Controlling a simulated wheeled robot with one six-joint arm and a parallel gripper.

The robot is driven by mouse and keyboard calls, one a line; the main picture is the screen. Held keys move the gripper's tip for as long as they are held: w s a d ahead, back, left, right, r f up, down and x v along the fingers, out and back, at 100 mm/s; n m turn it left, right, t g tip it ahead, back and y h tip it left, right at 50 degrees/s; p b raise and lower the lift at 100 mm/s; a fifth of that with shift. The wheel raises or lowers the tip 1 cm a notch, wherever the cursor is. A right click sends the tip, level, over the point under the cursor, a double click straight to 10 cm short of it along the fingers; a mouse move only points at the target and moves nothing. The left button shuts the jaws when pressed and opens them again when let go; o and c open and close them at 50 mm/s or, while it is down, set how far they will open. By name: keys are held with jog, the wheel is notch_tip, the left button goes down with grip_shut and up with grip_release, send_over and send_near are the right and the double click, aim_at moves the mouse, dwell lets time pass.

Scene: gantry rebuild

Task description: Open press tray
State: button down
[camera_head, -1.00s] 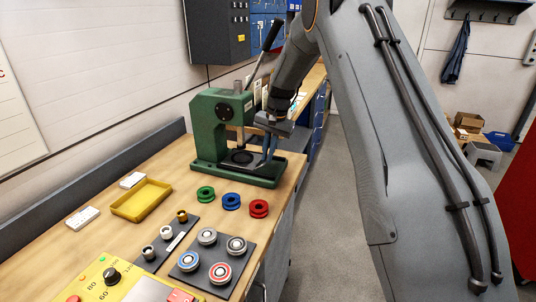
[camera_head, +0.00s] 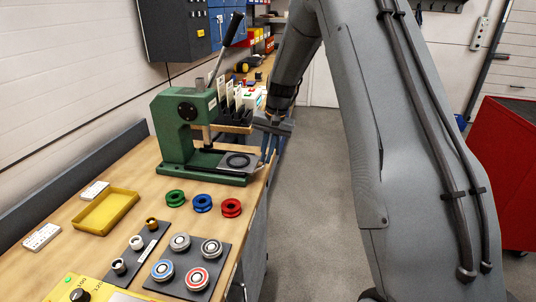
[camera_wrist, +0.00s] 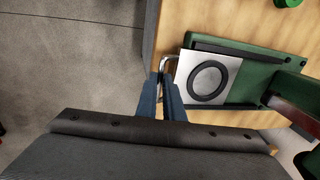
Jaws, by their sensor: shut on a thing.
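The green arbor press (camera_head: 172,125) stands on the wooden bench, and its base also shows in the wrist view (camera_wrist: 268,78). Its metal tray (camera_head: 226,166) is slid out toward the bench's right edge. The light tray plate (camera_wrist: 187,65) carries a dark ring (camera_wrist: 208,83). A metal handle (camera_wrist: 165,60) is at the tray's outer end. My gripper (camera_head: 269,155) is beside the tray at the bench edge. In the wrist view, my gripper (camera_wrist: 165,78) has its blue fingers shut on the handle. The exact contact is partly hidden.
Green (camera_head: 175,198), blue (camera_head: 203,204) and red (camera_head: 231,208) spools stand in front of the press. A yellow tray (camera_head: 88,222) and a dark plate with several round parts (camera_head: 214,266) lie nearer. The floor right of the bench is clear; a red cabinet (camera_head: 505,170) stands farther right.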

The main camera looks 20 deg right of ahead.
jog(key=shift+w, duration=0.1)
jog(key=c, duration=1.9)
grip_release()
notch_tip(320, 180, up, 8)
jog(key=d+b, duration=0.1)
jog(key=b, duration=0.1)
jog(key=shift+s+d, duration=0.15)
jog(key=shift+s, duration=0.2)
jog(key=shift+f, duration=0.15)
jog(key=s+a+f+n, duration=0.1)
jog(key=s+f+n, duration=0.1)
jog(key=s, duration=0.8)
jog(key=s+a+f+n+h, duration=0.1)
jog(key=s+a+f, duration=0.1)
jog(key=s, duration=0.8)
jog(key=s+a+f+n+h+b, duration=0.1)
jog(key=s+a+f+n, duration=0.1)
jog(key=s, duration=0.8)
jog(key=shift+s+f+n, duration=0.3)
jog(key=shift+s+f, duration=0.1)
jog(key=shift+f, duration=0.5)
